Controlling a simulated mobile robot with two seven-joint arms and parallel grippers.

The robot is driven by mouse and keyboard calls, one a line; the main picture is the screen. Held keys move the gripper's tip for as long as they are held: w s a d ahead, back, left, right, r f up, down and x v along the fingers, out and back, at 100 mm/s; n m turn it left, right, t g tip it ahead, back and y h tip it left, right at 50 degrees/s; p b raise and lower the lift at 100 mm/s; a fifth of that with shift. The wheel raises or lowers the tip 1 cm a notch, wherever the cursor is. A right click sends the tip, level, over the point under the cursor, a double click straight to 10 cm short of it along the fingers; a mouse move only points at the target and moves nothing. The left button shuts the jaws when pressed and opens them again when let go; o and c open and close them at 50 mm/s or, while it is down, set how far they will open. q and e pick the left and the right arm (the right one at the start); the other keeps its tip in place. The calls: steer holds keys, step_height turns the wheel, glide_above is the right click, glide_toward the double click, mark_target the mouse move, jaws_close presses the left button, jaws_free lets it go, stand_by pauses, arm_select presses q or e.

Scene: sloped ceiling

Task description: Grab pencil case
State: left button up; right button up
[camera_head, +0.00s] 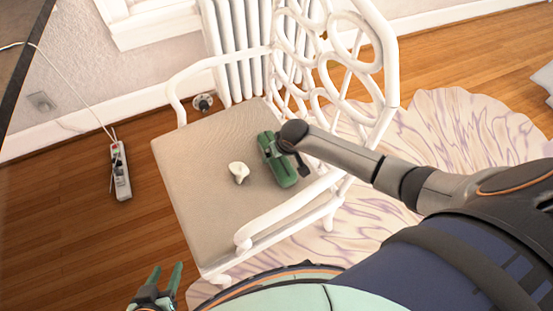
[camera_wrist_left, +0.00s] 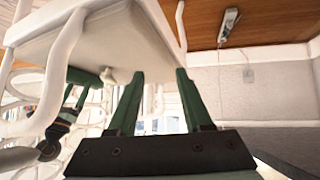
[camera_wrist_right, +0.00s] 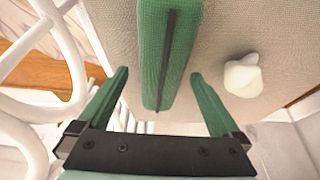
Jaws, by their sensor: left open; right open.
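A green pencil case (camera_head: 284,173) lies on the chair's beige seat (camera_head: 190,165), near its right side. In the right wrist view the pencil case (camera_wrist_right: 152,40) shows a dark zipper along its length. My right gripper (camera_wrist_right: 158,74) is open over the seat, with one finger on either side of the case's near end. The fingers look apart from it; how low they are is hard to tell. In the head view my right arm partly covers the case. My left gripper (camera_head: 166,268) is open and empty at the bottom left, off the chair's front.
A small white object (camera_head: 238,172) sits on the seat beside the case. The white chair's looped backrest (camera_head: 335,60) and armrest (camera_head: 285,215) stand close to my right gripper. A power strip (camera_head: 120,172) lies on the wooden floor at left; a radiator (camera_head: 235,50) is behind.

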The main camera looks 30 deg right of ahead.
steer(key=b+x, duration=0.1)
steer(key=x, duration=0.2)
steer(key=shift+a+f, duration=0.15)
steer(key=shift+f, duration=0.15)
arm_select(q)
steer(key=w+r+t, duration=0.3)
steer(key=w+r, duration=0.2)
steer(key=r, duration=0.1)
steer(key=shift+a+r+m+t, duration=0.25)
steer(key=shift+m+t, duration=0.05)
arm_select(e)
steer(key=shift+c, duration=0.2)
steer(key=c, duration=1.4)
steer(key=shift+r, duration=0.15)
